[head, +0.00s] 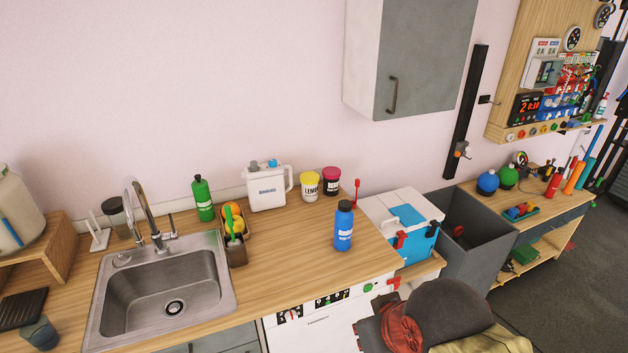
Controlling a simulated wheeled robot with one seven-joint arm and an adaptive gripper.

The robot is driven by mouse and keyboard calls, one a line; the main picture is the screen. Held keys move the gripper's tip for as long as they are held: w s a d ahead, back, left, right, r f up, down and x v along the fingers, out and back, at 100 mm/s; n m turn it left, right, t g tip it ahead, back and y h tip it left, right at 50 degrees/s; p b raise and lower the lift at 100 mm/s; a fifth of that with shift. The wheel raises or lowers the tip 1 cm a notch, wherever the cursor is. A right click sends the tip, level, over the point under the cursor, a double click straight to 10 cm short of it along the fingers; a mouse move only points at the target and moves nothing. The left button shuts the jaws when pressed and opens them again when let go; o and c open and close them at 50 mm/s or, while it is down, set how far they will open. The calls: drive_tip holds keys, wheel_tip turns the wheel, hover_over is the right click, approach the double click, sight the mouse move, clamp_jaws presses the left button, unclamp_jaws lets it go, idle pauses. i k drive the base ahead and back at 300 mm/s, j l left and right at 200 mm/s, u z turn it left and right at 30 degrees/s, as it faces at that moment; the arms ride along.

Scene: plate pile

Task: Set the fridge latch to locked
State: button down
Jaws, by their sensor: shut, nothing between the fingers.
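Below the counter, a white appliance front (318,325) carries a strip of black icon tiles. To the right of that strip are a green round mark (368,287) and a small red part (394,282), perhaps a latch. I cannot tell which of these is the fridge, nor how the latch is set. My gripper is not in view.
A dark grey rounded object with red and khaki cloth (480,341) blocks the lower right, partly hiding the appliance. A blue bottle (344,226) stands near the counter edge. A sink (165,285) is at left, a deep grey bin (478,250) right of the cool box.

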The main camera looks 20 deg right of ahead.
sight(396, 281)
drive_tip(key=z, duration=0.9)
